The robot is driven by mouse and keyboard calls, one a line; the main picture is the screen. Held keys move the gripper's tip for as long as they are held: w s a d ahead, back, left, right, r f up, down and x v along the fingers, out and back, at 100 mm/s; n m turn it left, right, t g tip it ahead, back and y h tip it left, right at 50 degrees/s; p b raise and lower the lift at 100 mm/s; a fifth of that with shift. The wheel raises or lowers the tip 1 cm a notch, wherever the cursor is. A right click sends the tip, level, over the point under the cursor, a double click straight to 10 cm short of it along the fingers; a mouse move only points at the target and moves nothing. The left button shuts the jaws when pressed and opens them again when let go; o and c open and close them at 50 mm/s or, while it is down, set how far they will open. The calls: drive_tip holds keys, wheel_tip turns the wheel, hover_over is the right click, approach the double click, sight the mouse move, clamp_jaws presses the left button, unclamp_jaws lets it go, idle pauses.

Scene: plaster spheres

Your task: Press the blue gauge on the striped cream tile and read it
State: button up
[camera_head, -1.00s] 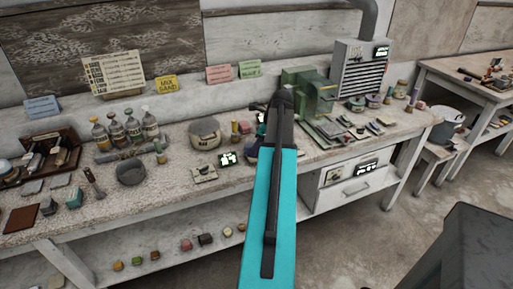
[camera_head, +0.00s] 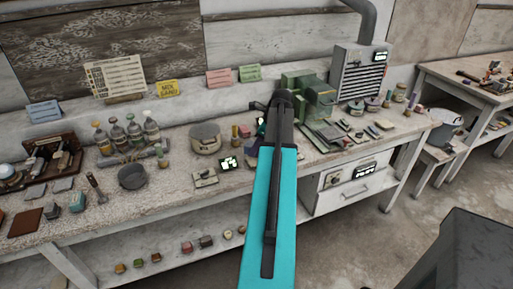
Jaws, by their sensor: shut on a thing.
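My teal and dark arm (camera_head: 270,205) reaches up the middle of the head view over the workbench (camera_head: 225,173). My gripper is hidden behind the arm's dark far end, so I see neither its fingers nor anything between them. A small bluish patch shows just left of the arm's far end, too covered to name. I cannot make out a blue gauge or a striped cream tile for certain. A small plate (camera_head: 205,179) and a lit display (camera_head: 230,163) stand left of the arm.
A dark grey bowl (camera_head: 132,176), a lidded pot (camera_head: 205,138) and several bottles stand on the left. A green machine (camera_head: 318,95) and a grey slatted cabinet (camera_head: 357,75) stand at the back right. A bucket (camera_head: 445,125) is beyond the bench's right end.

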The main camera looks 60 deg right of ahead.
sight(252, 144)
drive_tip(key=shift+r+p, duration=1.65)
drive_tip(key=shift+r, duration=0.5)
drive_tip(key=w+a+n+g+y+b, duration=0.1)
drive_tip(key=w+a+n, duration=0.5)
drive_tip(key=w+a, duration=0.55)
drive_tip(key=w+a+n+g+y+b, duration=0.15)
drive_tip(key=w+a+n, duration=0.35)
drive_tip(key=w+a, duration=0.65)
drive_tip(key=w+a+n+g, duration=0.1)
drive_tip(key=a+n, duration=0.5)
drive_tip(key=a, duration=1.1)
drive_tip(key=w+a+n+g, duration=0.1)
drive_tip(key=a+n+g, duration=0.2)
drive_tip(key=a, duration=1.5)
drive_tip(key=n, duration=0.3)
drive_tip(key=shift+w+a+g+b, duration=0.35)
drive_tip(key=shift+w, duration=0.05)
